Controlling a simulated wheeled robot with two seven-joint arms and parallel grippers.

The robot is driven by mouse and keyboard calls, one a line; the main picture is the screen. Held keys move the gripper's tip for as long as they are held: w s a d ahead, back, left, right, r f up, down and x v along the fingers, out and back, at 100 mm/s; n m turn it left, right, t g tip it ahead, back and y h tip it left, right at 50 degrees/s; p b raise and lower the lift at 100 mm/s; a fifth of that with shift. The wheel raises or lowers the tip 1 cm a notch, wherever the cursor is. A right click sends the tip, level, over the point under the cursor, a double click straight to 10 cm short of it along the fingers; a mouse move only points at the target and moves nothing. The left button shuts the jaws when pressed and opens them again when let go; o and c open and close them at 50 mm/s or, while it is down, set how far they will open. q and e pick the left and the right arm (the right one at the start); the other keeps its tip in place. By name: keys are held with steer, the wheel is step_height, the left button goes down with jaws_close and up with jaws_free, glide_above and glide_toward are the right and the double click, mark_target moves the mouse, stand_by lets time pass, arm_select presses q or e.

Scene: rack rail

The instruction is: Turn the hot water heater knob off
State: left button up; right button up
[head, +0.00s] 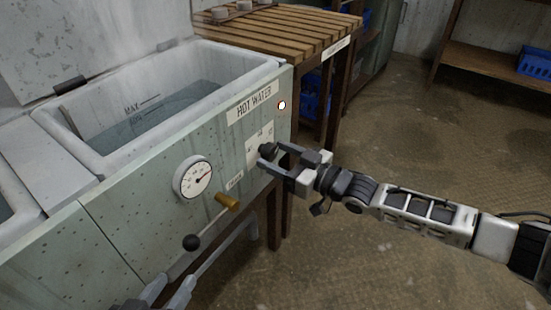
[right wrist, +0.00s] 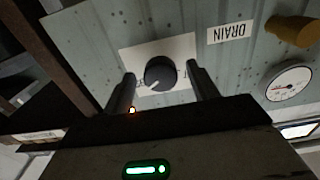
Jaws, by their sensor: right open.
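The heater knob is a round black dial on a white plate on the front of the hot water tank. It shows in the right wrist view (right wrist: 160,73), with a pale pointer mark toward the lower left, and in the head view (head: 268,150). My right gripper (head: 271,158) is open, with one finger on each side of the knob; in the right wrist view (right wrist: 162,90) gaps show between fingers and knob. Its palm is close to the panel. My left gripper (head: 168,291) is partly in view at the bottom edge, away from the knob; its jaws are unclear.
A slatted wooden table (head: 270,30) stands behind. The floor (head: 420,130) to the right is clear.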

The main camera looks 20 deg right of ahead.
steer(key=shift+w+a, duration=0.3)
steer(key=shift+w, duration=0.05)
arm_select(q)
steer(key=shift+s+r, duration=0.1)
steer(key=shift+r, duration=0.2)
arm_select(e)
steer(key=shift+c, duration=0.3)
steer(key=c, duration=0.9)
arm_select(q)
steer(key=shift+s+f, duration=0.1)
steer(key=shift+f, duration=0.05)
